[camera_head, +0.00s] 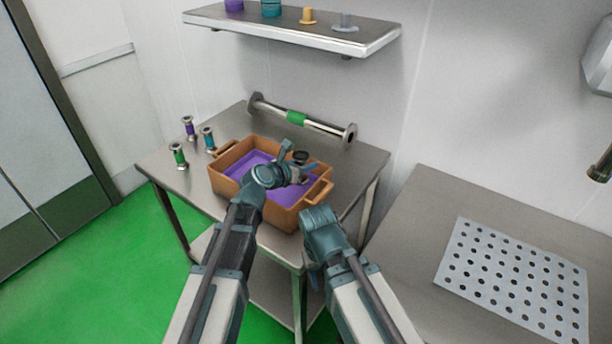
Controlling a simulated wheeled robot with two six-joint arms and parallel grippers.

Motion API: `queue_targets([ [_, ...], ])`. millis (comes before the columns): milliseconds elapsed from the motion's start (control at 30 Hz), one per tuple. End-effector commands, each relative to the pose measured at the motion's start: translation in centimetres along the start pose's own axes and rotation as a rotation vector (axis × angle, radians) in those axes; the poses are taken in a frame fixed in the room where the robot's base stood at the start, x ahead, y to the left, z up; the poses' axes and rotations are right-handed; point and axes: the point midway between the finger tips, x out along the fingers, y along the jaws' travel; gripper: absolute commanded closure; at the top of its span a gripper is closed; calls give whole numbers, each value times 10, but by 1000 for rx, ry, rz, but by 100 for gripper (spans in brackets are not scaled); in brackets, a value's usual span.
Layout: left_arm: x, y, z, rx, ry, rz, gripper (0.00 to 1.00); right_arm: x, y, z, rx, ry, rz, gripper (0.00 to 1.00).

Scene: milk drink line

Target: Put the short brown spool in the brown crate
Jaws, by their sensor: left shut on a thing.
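The brown crate (252,211) stands on the small metal table, with a purple floor inside. My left gripper (292,167) is over the crate's inside, shut on a short spool (300,156). Only the spool's dark round end and a little below it show; the fingers hide the rest, so its band colour is unclear. I cannot tell whether the spool touches the crate floor. My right gripper (318,218) is at the crate's near right corner, pointing away from me; its fingers are hidden.
Purple (189,128), teal (208,139) and green (178,156) banded spools stand left of the crate. A long metal tube with a green band (297,118) lies behind it. A shelf (290,29) hangs above. A perforated plate (513,280) lies on the right counter.

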Motion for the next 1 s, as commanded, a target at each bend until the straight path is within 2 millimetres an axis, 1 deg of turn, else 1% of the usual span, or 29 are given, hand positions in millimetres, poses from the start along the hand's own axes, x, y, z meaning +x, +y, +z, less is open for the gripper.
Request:
queue_targets([
  [33, 4, 0, -10, 0, 0, 0, 100, 11, -1, -1, 0, 0, 0, 50],
  [133, 9, 0, -22, 0, 0, 0, 100, 24, -2, -1, 0, 0, 0, 50],
  [233, 13, 0, -30, 0, 0, 0, 100, 33, -3, -2, 0, 0, 0, 50],
  [533, 12, 0, -29, 0, 0, 0, 100, 31, -3, -2, 0, 0, 0, 50],
  [1000, 17, 0, -40, 0, 0, 0, 100, 44, -4, -3, -1, 0, 0, 50],
])
